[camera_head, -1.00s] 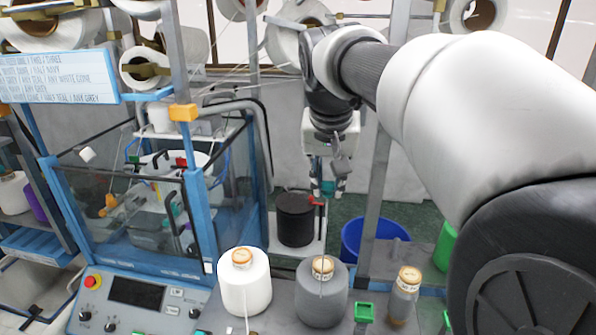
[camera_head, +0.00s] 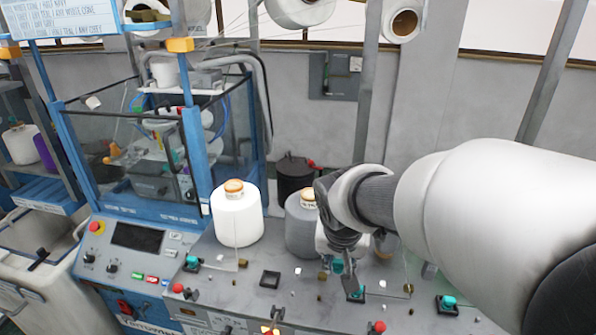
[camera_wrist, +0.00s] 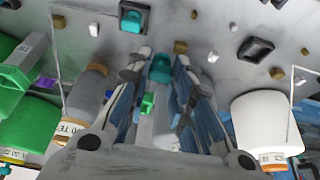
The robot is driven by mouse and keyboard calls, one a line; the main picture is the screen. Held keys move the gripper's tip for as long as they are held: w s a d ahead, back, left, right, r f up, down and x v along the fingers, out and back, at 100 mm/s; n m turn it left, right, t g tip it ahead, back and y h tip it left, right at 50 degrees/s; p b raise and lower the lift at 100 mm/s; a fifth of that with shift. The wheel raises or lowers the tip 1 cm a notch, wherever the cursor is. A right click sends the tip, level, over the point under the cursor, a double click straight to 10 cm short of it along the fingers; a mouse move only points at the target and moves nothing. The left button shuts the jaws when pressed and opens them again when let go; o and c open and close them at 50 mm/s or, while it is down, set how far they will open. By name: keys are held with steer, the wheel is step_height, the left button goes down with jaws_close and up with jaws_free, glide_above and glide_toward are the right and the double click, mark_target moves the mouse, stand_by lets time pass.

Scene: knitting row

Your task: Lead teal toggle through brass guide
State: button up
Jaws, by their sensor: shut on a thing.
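My gripper (camera_head: 346,274) points down, low over the grey bench panel (camera_head: 225,295). It is shut on a teal toggle (camera_wrist: 160,68), which shows between the fingertips in the wrist view. Another teal piece (camera_wrist: 130,18) sits in a dark square holder just beyond the fingertips. Small brass guides stand on the panel: one (camera_wrist: 180,46) is close beside the held toggle, apart from it as far as I can see, and another (camera_head: 408,289) is right of my gripper in the head view. The toggle's thread is hard to make out.
A white cone (camera_head: 237,218) and a grey cone (camera_head: 302,232) stand behind the panel. Other teal toggles (camera_head: 448,302) sit in dark holders. An empty dark holder (camera_head: 270,279) lies left of my gripper. Thin upright wires rise nearby.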

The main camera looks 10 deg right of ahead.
steer(key=shift+f+b, duration=2.55)
steer(key=shift+f, duration=1.15)
steer(key=shift+w+a+r, duration=0.1)
steer(key=shift+w+a, duration=0.1)
steer(key=shift+a, duration=0.25)
steer(key=shift+w+a+b, duration=0.2)
steer(key=shift+w+a, duration=0.05)
steer(key=shift+a, duration=0.5)
steer(key=shift+w+a+b, duration=0.2)
steer(key=shift+a+b, duration=0.05)
steer(key=shift+a, duration=0.55)
steer(key=shift+w+a+b, duration=0.2)
steer(key=shift+w+a, duration=0.05)
steer(key=shift+a, duration=0.5)
